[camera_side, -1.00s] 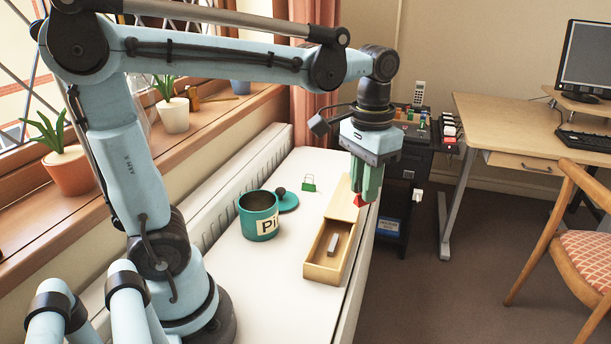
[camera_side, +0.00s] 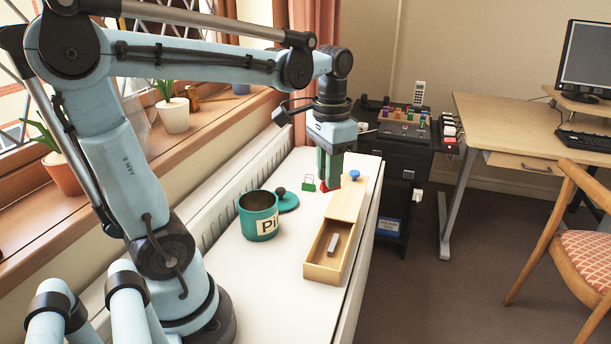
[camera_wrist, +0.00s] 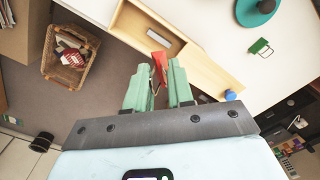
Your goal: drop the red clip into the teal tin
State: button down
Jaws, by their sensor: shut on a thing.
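My gripper (camera_side: 327,184) is shut on the red clip (camera_wrist: 159,66), which sits between the green fingertips. In the side view the clip (camera_side: 324,187) shows just below the fingers, beside the wooden box and above the white surface. The teal tin (camera_side: 259,216) stands open and upright to the left and nearer the camera, with a label on its side. Its teal lid (camera_side: 287,202) with a dark knob lies behind it. In the wrist view the lid (camera_wrist: 255,10) shows at the top right; the tin is not clearly visible there.
A wooden box (camera_side: 312,271) with a partly open lid holds a pale grey block (camera_side: 333,243). A blue knob (camera_side: 354,175) is on the box's far end. A green clip (camera_side: 308,184) lies near the lid. The white surface between tin and box is clear.

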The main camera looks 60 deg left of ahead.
send_near(257, 192)
jog(key=s+d, duration=0.1)
jog(key=d, duration=0.5)
jog(key=shift+s+a+f, duration=0.15)
jog(key=shift+f, duration=1.5)
jog(key=shift+s+a+f, duration=0.1)
jog(key=shift+f, duration=1.5)
jog(key=c, duration=0.9)
grip_release()
jog(key=shift+r, duration=0.15)
notch_tip(257, 192, up, 12)
